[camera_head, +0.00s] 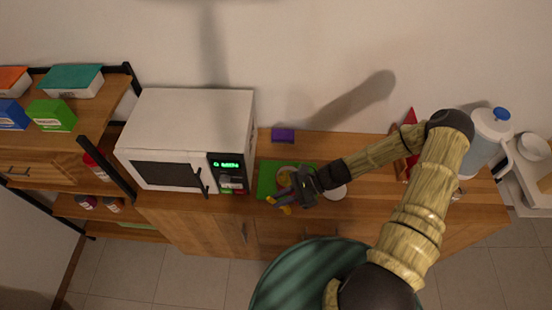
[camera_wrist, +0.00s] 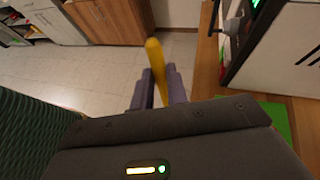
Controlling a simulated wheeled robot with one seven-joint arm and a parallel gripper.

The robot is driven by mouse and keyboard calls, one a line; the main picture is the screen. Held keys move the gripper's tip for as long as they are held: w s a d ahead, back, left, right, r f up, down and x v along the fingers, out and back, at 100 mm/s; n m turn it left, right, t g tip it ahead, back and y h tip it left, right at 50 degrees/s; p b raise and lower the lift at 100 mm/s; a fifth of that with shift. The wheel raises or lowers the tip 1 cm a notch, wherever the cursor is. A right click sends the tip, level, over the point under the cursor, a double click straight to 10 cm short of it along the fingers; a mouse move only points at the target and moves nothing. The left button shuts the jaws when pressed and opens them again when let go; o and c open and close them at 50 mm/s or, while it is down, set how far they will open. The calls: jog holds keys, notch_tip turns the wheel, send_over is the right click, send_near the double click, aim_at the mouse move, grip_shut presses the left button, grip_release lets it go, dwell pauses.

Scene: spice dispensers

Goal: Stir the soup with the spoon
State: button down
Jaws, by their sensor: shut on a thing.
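In the wrist view my gripper (camera_wrist: 159,90) is shut on a yellow stick-like handle, taken as the spoon (camera_wrist: 155,58). The spoon's yellow end also shows in the head view (camera_head: 287,210). Its bowl end cannot be made out. A pale round dish (camera_head: 284,174), possibly the soup bowl, sits on a green mat (camera_head: 266,178) and is partly hidden by my gripper. I cannot see the soup clearly.
A white microwave (camera_head: 190,120) stands left of the mat. A purple box (camera_head: 283,135) lies behind it. A white round dish (camera_head: 337,192) is right of my gripper. A blue-lidded jug (camera_head: 487,140) stands far right. A shelf with boxes (camera_head: 75,80) is left.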

jog(key=shift+w+d+f+m+t, duration=0.1)
jog(key=shift+d+f+m+t, duration=0.3)
jog(key=shift+f, duration=0.2)
jog(key=shift+w+d+f+m+t, duration=0.1)
jog(key=shift+d+f+m+t, duration=0.25)
jog(key=shift+f+t, duration=0.2)
jog(key=w+d+f+m+t+h, duration=0.2)
jog(key=w+d+f+m+t, duration=0.2)
jog(key=w+d+m+t, duration=0.4)
jog(key=w+d+r+m+t+h+b, duration=0.1)
jog(key=w+d+r+m+t+h, duration=0.3)
jog(key=w+r+m+t+h, duration=0.45)
notch_tip(320, 180, down, 10)
jog(key=s+d+m+g+h+b, duration=0.1)
jog(key=s+m+g+h+b, duration=0.1)
jog(key=b, duration=1)
jog(key=shift+d+f+m+b, duration=0.15)
jog(key=shift+f+m+b, duration=0.15)
jog(key=shift+m, duration=0.3)
jog(key=shift+w, duration=0.1)
